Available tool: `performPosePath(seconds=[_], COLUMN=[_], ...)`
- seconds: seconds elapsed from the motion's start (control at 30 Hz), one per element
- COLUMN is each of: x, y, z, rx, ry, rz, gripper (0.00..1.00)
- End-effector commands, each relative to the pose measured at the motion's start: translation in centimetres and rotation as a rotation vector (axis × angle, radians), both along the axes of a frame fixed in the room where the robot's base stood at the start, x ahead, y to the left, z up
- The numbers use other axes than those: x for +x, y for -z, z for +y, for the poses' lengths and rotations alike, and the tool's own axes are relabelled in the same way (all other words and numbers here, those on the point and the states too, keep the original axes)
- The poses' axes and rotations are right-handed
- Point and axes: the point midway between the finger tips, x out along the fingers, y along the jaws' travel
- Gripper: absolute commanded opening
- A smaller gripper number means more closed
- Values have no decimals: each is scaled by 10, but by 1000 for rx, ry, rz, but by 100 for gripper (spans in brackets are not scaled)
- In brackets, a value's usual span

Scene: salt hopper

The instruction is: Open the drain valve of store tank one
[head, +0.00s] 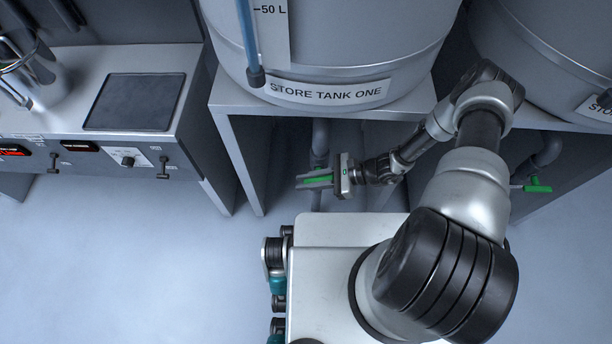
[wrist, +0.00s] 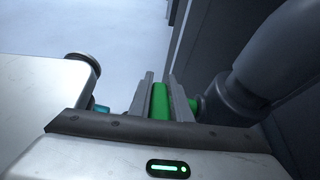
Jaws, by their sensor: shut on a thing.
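Store tank one (head: 340,40) stands on a grey stand, with its name label (head: 330,91) on the front. A drain pipe (head: 320,140) comes down beneath it; the pipe also shows at the right of the wrist view (wrist: 270,70). My gripper (head: 316,181) is under the stand's front edge, shut on the green valve handle (head: 319,179). In the wrist view the green handle (wrist: 159,102) lies between the two fingers (wrist: 162,98). The valve body is mostly hidden, and I cannot tell the handle's angle to the pipe.
A second tank (head: 560,50) stands at the right, with its own green valve handle (head: 537,186) below. A bench (head: 100,110) with a dark plate and a control panel is at the left. Stand legs (head: 238,165) flank the pipe. The floor (head: 120,260) at left is clear.

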Motion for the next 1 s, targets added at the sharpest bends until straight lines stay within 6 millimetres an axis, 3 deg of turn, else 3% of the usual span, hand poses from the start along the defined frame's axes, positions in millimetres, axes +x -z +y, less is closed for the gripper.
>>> performPosePath(seconds=[0.7, 0.73, 0.8, 1.0], x=[0, 0, 0, 0], y=[3, 3, 3, 3], z=[-2, -2, -2, -2], rx=[-93, -93, -93, -93], ry=[0, 0, 0, 0], rz=[2, 2, 2, 3], gripper=[0, 21, 32, 36])
